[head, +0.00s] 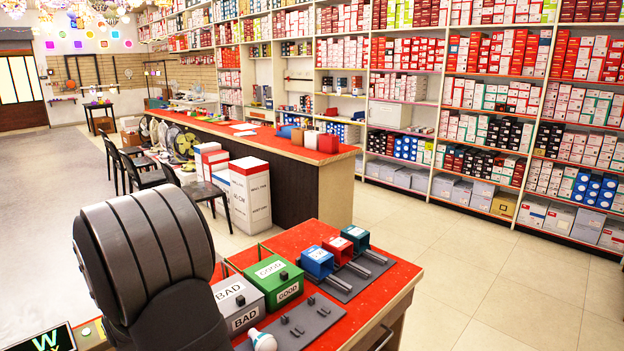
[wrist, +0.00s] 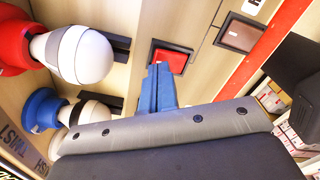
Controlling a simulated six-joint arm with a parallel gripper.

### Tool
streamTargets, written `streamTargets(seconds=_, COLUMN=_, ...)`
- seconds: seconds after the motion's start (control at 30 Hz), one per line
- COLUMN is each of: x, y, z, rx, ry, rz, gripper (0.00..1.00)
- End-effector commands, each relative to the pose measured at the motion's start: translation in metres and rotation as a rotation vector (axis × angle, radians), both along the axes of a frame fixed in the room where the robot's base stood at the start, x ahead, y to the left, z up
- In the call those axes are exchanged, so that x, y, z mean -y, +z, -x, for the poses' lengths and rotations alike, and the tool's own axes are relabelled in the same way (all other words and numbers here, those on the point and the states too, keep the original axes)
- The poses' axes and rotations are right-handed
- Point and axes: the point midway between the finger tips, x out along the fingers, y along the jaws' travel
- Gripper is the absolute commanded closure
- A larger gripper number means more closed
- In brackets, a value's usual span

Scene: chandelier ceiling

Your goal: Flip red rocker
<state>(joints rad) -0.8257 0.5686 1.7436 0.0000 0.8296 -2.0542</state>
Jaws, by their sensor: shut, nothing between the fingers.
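The red rocker (wrist: 174,60) sits in a dark square frame on a light panel, in the upper middle of the wrist view. My gripper (wrist: 159,70) has blue fingers, which are shut with nothing between them. The fingertips overlap the lower left part of the red rocker in the picture; I cannot tell whether they touch it. A second, dull brown rocker (wrist: 238,34) in a dark frame sits to its right. In the head view my arm fills the lower left, and neither the rockers nor the fingers show.
Two white bulbs stand left of the fingers in the wrist view, one in a red holder (wrist: 10,40), one in a blue holder (wrist: 38,108).

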Motion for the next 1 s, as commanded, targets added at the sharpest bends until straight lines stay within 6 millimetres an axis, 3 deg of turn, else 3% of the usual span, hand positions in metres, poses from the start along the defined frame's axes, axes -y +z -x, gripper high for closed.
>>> streamTargets(seconds=1.0, x=0.0, y=-0.016, z=0.0, rx=-0.001, ry=0.0, rz=0.001, gripper=1.0)
